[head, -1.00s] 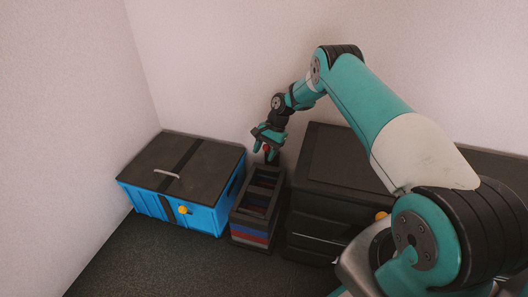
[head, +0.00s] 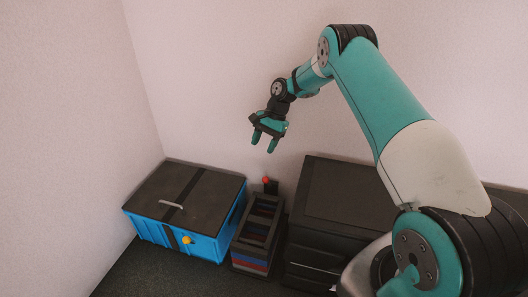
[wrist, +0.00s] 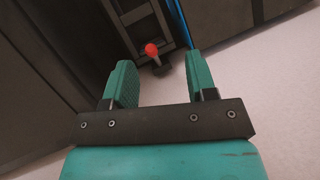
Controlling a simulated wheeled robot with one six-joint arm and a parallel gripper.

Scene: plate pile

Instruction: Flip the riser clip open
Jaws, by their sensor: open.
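A small dark piece with a red ball knob, which looks like the riser clip (head: 266,181), stands upright at the back end of the narrow stack (head: 236,244). The stack is an open-topped dark frame with red and blue layers low on its front. The clip also shows in the wrist view (wrist: 152,49), beyond and between my fingertips. My gripper (head: 264,147) is open and empty, pointing down, above the clip and apart from it. It also shows in the wrist view (wrist: 158,82). I cannot tell whether the clip is open or closed.
A blue box (head: 157,233) with a dark lid, a pale handle and a yellow knob stands left of the stack. A larger dark cabinet (head: 337,200) stands close on the right. A pale wall (head: 215,80) rises behind. The air around my gripper is free.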

